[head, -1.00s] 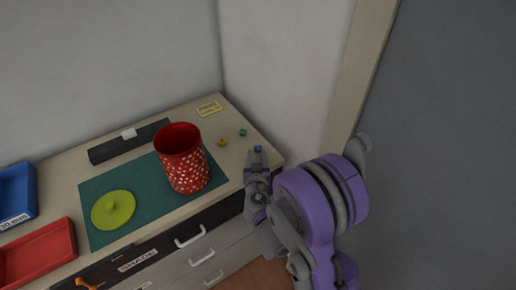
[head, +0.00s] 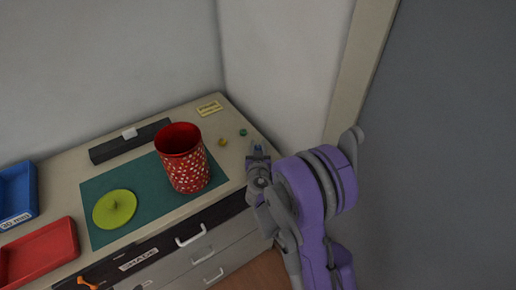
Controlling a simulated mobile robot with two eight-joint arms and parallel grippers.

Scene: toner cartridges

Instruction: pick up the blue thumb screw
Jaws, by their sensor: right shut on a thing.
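The blue thumb screw (head: 257,147) is a small blue spot at the tips of my right gripper (head: 257,151), near the right end of the counter. The fingers are shut on it and hide most of it. I cannot tell whether it is clear of the counter top. My right arm reaches in from the lower right. My left gripper is not in view.
A yellow screw (head: 223,142) and a green screw (head: 243,132) lie close by. A red dotted canister (head: 186,170) and a lime lid (head: 114,209) are on a green mat (head: 146,215). Red (head: 40,252) and blue (head: 17,190) trays stand left. A wall rises behind.

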